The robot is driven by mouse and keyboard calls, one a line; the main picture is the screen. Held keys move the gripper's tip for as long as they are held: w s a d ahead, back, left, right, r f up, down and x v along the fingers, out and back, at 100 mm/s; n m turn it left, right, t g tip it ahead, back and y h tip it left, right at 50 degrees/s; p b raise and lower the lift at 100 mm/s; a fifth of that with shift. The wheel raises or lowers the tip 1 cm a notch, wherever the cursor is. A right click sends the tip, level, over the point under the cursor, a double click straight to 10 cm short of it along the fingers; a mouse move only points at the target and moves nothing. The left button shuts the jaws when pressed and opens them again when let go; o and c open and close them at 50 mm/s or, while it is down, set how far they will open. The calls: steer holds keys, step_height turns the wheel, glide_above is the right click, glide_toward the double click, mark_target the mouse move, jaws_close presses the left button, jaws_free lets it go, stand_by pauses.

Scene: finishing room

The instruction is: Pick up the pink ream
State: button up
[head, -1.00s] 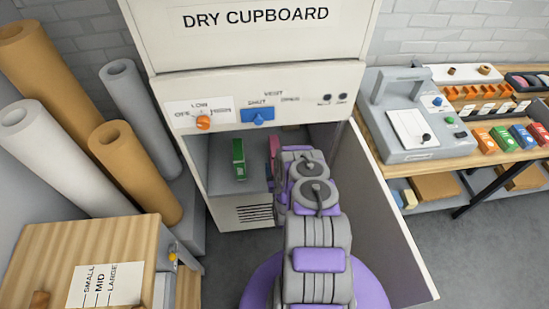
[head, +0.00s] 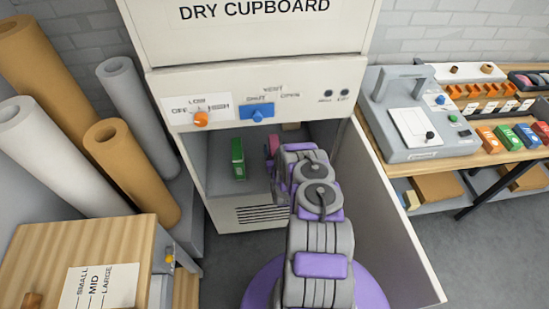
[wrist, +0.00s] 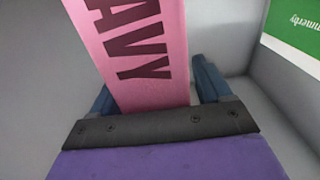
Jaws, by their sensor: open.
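The pink ream (head: 272,146) stands inside the open dry cupboard, mostly hidden behind my arm in the head view. In the wrist view the pink ream (wrist: 137,45) fills the upper middle and shows dark letters "AVY". My gripper (wrist: 156,84) is open, with one blue-grey finger on each side of the ream's near end. Small gaps seem to show beside the ream; I cannot tell if either finger touches it. In the head view the fingers are hidden by my arm.
A green ream (head: 238,158) stands to the left in the cupboard; it also shows at upper right in the wrist view (wrist: 297,25). The cupboard's open door (head: 393,205) flanks my arm on the right. A wooden-topped cabinet (head: 75,245) stands at the lower left.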

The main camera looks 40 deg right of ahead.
steer(key=shift+d, duration=0.1)
jaws_close()
stand_by(0.7)
